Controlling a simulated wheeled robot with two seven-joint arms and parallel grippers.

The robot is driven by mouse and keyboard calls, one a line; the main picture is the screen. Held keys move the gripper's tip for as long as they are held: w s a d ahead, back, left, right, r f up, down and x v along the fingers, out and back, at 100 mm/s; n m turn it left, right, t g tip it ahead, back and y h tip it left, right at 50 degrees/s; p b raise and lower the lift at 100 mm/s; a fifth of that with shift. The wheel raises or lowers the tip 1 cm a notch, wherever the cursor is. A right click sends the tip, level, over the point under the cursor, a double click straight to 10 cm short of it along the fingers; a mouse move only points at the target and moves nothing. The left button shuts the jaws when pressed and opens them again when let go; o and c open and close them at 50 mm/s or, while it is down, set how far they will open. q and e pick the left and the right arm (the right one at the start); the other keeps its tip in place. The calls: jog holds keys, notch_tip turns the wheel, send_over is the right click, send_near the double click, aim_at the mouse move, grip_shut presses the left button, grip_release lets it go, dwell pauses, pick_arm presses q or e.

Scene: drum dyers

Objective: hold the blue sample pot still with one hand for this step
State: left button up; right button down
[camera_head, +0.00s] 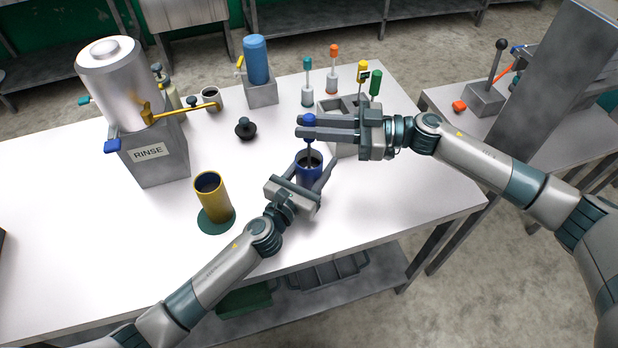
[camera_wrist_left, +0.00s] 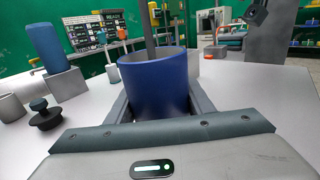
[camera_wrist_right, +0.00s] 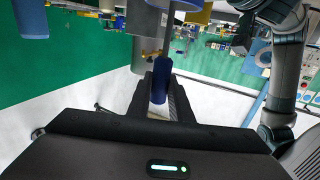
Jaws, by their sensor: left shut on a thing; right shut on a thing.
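The blue sample pot (camera_head: 309,172) stands on the white table, and it fills the middle of the left wrist view (camera_wrist_left: 155,88). My left gripper (camera_head: 308,178) is shut on the pot, with one finger on each side. My right gripper (camera_head: 303,127) is above the pot and shut on a stirrer with a blue handle (camera_head: 310,119). The handle also shows between the fingers in the right wrist view (camera_wrist_right: 160,82). The stirrer's grey shaft (camera_wrist_left: 149,32) goes down into the open pot. Its lower end is hidden inside the pot.
A yellow cup (camera_head: 211,199) on a green mat (camera_head: 216,222) stands left of my left gripper. Behind are the RINSE tank (camera_head: 110,68), a black knobbed lid (camera_head: 245,130) and a blue cylinder (camera_head: 256,60). Several coloured-handled tools and a grey rack (camera_head: 328,106) stand behind my right gripper.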

aim_at(312, 116)
dwell(0.4)
jog(key=shift+r, duration=2.7)
jog(key=shift+f, duration=0.1)
jog(key=shift+f, duration=2.65)
jog(key=shift+r, duration=0.1)
jog(key=shift+r, duration=6.2)
pick_arm(q)
jog(key=o, duration=1.3)
jog(key=shift+s, duration=0.1)
